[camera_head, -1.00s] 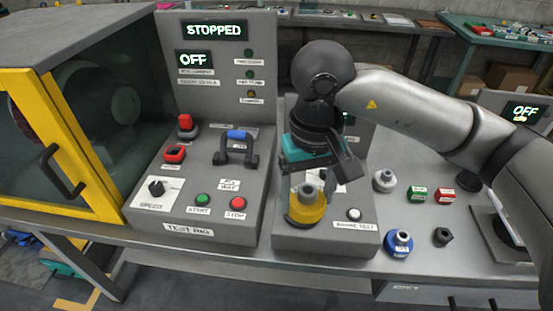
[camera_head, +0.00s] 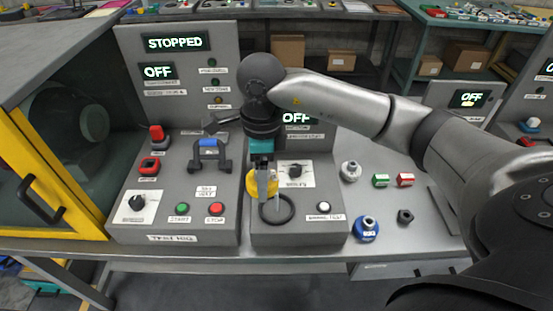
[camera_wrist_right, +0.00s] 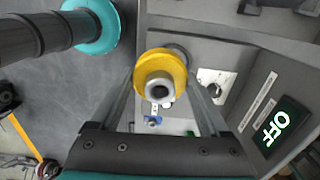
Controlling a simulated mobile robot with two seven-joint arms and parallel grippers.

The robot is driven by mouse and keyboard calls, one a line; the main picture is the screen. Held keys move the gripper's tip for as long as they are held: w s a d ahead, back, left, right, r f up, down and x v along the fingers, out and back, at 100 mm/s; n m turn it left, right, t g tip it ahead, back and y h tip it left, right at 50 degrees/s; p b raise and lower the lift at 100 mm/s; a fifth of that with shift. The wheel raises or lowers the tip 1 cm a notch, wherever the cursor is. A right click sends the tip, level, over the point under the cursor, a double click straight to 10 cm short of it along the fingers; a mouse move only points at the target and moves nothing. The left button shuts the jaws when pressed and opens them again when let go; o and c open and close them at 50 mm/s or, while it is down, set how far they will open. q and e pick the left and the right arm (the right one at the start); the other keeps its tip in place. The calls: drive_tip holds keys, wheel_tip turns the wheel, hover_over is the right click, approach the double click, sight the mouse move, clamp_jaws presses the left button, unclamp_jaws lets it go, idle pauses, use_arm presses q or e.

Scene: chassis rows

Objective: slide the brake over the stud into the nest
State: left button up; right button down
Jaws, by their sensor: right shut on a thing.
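The brake, a yellow disc with a grey hub, is held between the fingers of my right gripper (camera_head: 262,190). The yellow brake (camera_head: 252,183) is partly covered by the fingers in the head view. In the right wrist view the brake (camera_wrist_right: 160,75) is seen with its hub and bore facing the camera, between both fingers. The nest, a dark ring (camera_head: 290,211), lies on the sloped panel just below and right of the brake. The brake appears raised off it; the exact gap cannot be told. My left gripper is not in view.
The test rig (camera_head: 175,222), with its handle (camera_head: 210,153) and buttons, stands left. A dial (camera_head: 294,170) and a white button (camera_head: 323,207) are beside the nest. A blue part (camera_head: 367,228), a grey part (camera_head: 350,171) and small blocks lie right.

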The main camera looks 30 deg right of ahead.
sight(276, 211)
drive_tip(key=m, duration=0.2)
drive_tip(key=d+m+p, duration=0.1)
drive_tip(key=m, duration=0.1)
drive_tip(key=d+m, duration=0.1)
drive_tip(key=m, duration=0.1)
drive_tip(key=shift+w+m+p, duration=0.3)
drive_tip(key=shift+w, duration=0.05)
drive_tip(key=m, duration=0.2)
drive_tip(key=d+m, duration=0.1)
drive_tip(key=d+m+p, duration=0.1)
drive_tip(key=m, duration=0.1)
drive_tip(key=shift+w+f+m, duration=0.15)
drive_tip(key=shift+f+m, duration=0.15)
drive_tip(key=shift+f, duration=0.05)
drive_tip(key=shift+f+b, duration=1.35)
drive_tip(key=shift+f, duration=0.6)
drive_tip(key=shift+f+b, duration=1.05)
drive_tip(key=shift+f, duration=0.2)
drive_tip(key=shift+f+b, duration=2.1)
drive_tip(key=shift+f, duration=0.55)
drive_tip(key=shift+c, duration=0.5)
unclamp_jaws()
drive_tip(key=shift+a, duration=0.1)
drive_tip(key=shift+o, duration=0.5)
drive_tip(key=shift+f, duration=0.1)
